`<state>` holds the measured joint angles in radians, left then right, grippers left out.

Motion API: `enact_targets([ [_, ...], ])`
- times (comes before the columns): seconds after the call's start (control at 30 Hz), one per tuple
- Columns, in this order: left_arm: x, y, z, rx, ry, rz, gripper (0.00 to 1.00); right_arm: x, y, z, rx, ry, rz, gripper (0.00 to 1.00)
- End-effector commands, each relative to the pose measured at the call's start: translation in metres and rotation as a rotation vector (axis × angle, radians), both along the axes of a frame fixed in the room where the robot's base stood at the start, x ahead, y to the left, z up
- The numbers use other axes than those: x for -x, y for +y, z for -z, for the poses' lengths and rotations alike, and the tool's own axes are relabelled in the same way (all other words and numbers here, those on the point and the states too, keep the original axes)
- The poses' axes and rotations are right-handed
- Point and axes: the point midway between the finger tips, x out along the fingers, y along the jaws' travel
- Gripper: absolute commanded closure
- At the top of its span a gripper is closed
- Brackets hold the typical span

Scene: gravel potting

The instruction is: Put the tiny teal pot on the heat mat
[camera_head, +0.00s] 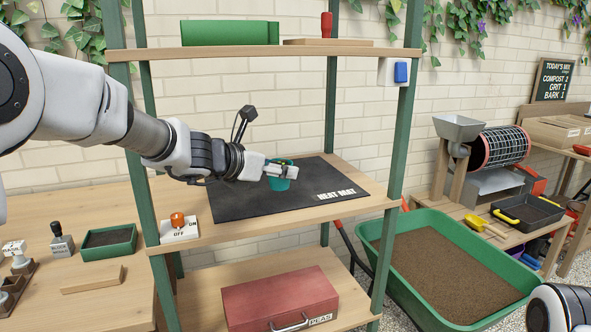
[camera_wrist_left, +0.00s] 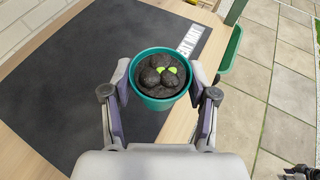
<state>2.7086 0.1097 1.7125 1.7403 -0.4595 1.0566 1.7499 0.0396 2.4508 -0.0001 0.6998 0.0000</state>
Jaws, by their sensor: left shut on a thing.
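The tiny teal pot (camera_head: 279,184) holds dark soil lumps and small green sprouts, which show in the left wrist view, where the pot (camera_wrist_left: 160,102) sits upright between the fingers. My left gripper (camera_head: 277,171) is shut on the pot, one finger on each side. The black heat mat (camera_head: 235,203) lies flat on the middle shelf, with white HEAT MAT lettering at its right front. In the head view the pot appears over the middle of the mat. I cannot tell whether its base touches the mat.
A switch box (camera_head: 179,229) with an orange knob stands left of the mat. Green shelf posts (camera_head: 398,150) flank the shelf. A red toolbox (camera_head: 280,300) is below, a green roll (camera_head: 229,33) above. A green soil trough (camera_head: 450,315) stands right. The mat around the pot looks clear.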

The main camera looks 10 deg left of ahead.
Motion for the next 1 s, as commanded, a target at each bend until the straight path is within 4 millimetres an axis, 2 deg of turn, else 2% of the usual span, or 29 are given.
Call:
enact_targets([
  [0.1,-0.038,-0.008,-0.001,-0.003,0.001,0.002,0.79,0.000,0.000,-0.017,0.000,-0.001,0.000,0.60],
  [0.2,-0.066,-0.013,0.002,-0.002,0.001,0.003,0.79,0.000,0.000,-0.026,0.000,-0.001,0.000,0.60],
  [0.43,-0.098,-0.019,0.007,0.000,0.000,0.002,0.79,0.000,0.000,-0.037,0.000,-0.001,0.000,0.60],
  [0.5,-0.097,-0.019,0.029,0.002,0.004,0.001,0.79,-0.001,0.000,-0.024,0.000,-0.002,0.000,0.60],
  [0.6,-0.096,-0.019,0.044,0.001,0.002,0.000,0.79,0.000,0.000,-0.019,0.000,0.000,0.000,0.60],
  [0.97,-0.096,-0.018,0.049,0.000,0.000,0.000,0.79,0.000,0.000,-0.016,0.000,-0.001,0.000,0.60],
  [1.0,-0.096,-0.018,0.048,0.000,0.000,0.000,0.31,0.000,0.000,-0.018,0.000,-0.001,0.000,0.60],
])
